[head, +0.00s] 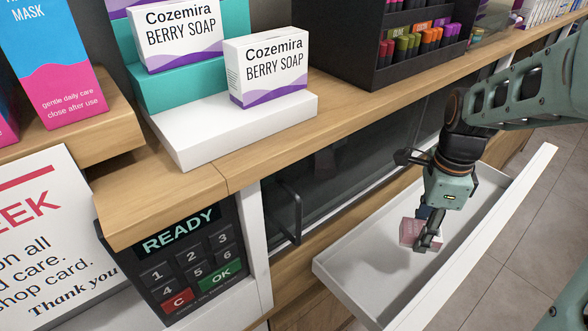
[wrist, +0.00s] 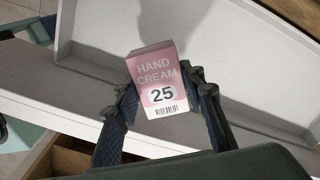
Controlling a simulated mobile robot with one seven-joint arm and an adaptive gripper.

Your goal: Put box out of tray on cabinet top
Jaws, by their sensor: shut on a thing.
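My gripper (head: 432,228) is shut on the box (head: 410,232), which also shows in the head view over the white tray (head: 345,278). The tray is a long, shallow pulled-out drawer below the counter. I cannot tell whether the box touches the tray floor. The wooden cabinet top (head: 350,100) runs above and behind the tray.
A black display rack (head: 370,50) stands behind. A dark glass-fronted door with a handle (head: 290,210) is left of the tray. A keypad (head: 185,265) is at lower left. The front counter strip is clear.

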